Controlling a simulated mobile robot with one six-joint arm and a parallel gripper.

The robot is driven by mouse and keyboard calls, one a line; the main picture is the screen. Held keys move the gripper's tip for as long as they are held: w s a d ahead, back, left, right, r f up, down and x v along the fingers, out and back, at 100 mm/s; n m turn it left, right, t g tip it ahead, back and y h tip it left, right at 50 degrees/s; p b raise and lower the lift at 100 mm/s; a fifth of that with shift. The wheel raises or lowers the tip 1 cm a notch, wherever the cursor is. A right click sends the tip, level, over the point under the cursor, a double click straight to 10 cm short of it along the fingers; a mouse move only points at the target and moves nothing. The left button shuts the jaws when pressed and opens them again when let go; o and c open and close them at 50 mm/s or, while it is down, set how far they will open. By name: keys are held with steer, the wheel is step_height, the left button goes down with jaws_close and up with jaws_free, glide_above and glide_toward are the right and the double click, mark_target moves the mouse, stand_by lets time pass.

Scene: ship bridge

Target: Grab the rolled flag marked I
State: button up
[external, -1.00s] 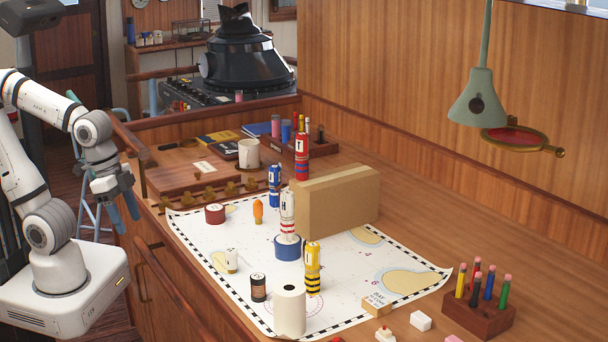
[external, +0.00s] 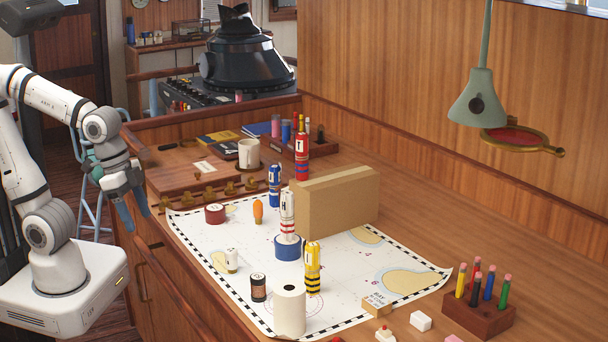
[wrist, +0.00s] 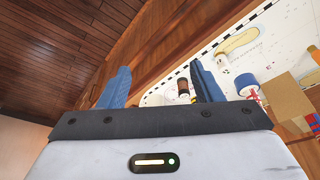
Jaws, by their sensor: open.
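Several rolled flags stand upright on and near the white chart (external: 205,240). The yellow one with dark bands (external: 312,268) stands on the chart behind a white paper roll; its letter is too small to read surely. A white-and-red roll marked H (external: 288,215) stands in a blue ring (external: 288,247). A blue roll (external: 274,186) is farther back, and a red roll marked T (external: 302,155) stands beyond it. My gripper (external: 136,216) is open and empty, left of the counter's edge, well apart from the flags. Its blue fingers also show in the wrist view (wrist: 160,88).
The white paper roll (external: 290,310), a small dark-banded roll (external: 258,287) and a red tape roll (external: 215,214) are on the chart. A pencil block (external: 478,317) is at front right.

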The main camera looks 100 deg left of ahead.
steer(key=w+a+r, duration=0.1)
steer(key=w+a, duration=0.1)
steer(key=w, duration=1)
steer(key=t, duration=0.1)
glide_toward(314, 261)
step_height(314, 261, down, 4)
steer(key=a, duration=0.2)
steer(key=shift+n, duration=0.3)
steer(key=p+x, duration=0.1)
steer(key=x, duration=0.1)
steer(key=p+x, duration=0.1)
steer(key=x, duration=0.1)
steer(key=p+x, duration=0.1)
steer(key=x, duration=0.2)
steer(key=shift+w+d, duration=0.1)
steer(key=shift+w, duration=0.25)
steer(key=c, duration=1.1)
